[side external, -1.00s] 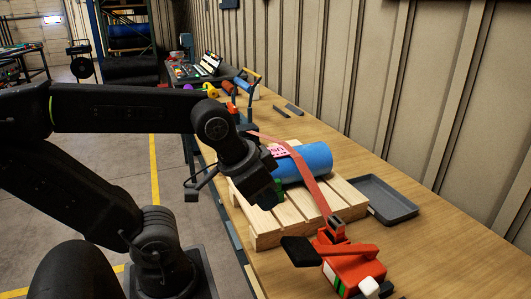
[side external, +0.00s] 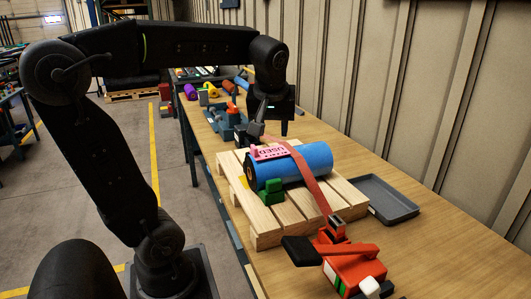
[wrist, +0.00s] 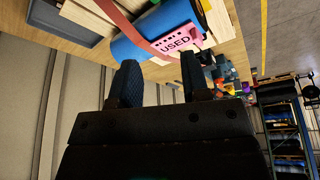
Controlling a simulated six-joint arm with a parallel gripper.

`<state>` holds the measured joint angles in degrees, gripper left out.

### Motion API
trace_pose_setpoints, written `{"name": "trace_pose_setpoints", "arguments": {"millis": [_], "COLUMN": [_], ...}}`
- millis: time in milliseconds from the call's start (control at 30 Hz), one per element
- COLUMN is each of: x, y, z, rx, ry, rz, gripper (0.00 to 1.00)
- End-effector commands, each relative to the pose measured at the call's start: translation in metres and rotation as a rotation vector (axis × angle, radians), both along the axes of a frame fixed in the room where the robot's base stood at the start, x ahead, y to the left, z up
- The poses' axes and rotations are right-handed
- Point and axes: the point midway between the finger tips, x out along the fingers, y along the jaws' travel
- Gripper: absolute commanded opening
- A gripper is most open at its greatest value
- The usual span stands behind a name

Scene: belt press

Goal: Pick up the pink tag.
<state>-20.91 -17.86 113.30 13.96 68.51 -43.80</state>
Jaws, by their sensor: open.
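The pink tag (side external: 271,152), printed "USED", lies on top of the blue roll (side external: 307,161), beside the red strap. In the wrist view the tag (wrist: 180,40) shows ahead of the fingers with its print readable. My gripper (side external: 252,129) is above and behind the tag, apart from it. In the wrist view the two dark fingers of my gripper (wrist: 160,62) stand open with nothing between them.
The roll rests on a wooden pallet (side external: 335,211), with a red strap (side external: 313,184) over it and a red strap tool (side external: 355,272) in front. A green block (side external: 270,193) sits at the roll's near end. A grey tray (side external: 388,201) is to the right.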

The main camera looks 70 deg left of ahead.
Motion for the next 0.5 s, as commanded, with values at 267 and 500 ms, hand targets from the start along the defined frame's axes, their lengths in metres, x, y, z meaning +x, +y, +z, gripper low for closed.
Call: {"name": "trace_pose_setpoints", "arguments": {"millis": [267,500], "x": [0.010,0.009], "y": [0.081,0.097], "z": [0.015,-0.018], "rx": [0.027,0.028], "ry": [0.005,0.007], "rz": [0.487,0.508], "gripper": [0.43,0.43]}}
